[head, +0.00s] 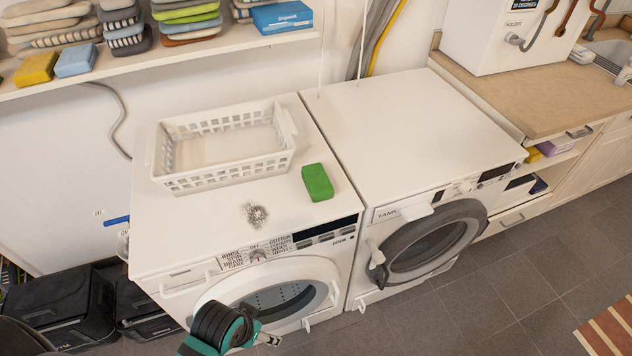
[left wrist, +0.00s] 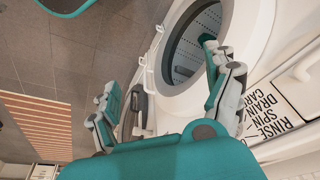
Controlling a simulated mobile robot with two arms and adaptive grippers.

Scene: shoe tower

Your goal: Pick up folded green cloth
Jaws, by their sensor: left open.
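The folded green cloth (head: 317,182) lies as a small block on top of the left washing machine (head: 240,215), near its front right corner. My left gripper (head: 268,339) is low in front of that machine's round door, below and in front of the cloth, and apart from it. In the left wrist view the fingers of my left gripper (left wrist: 162,85) are spread with nothing between them. The cloth does not show in the left wrist view. My right gripper is in neither view.
A white basket (head: 225,180) stands behind and left of the cloth, and a grey scrubber (head: 256,214) lies left of it. The right machine (head: 410,135) has a clear top. A shelf (head: 180,55) with folded cloths is above. Black bins (head: 60,305) stand at lower left.

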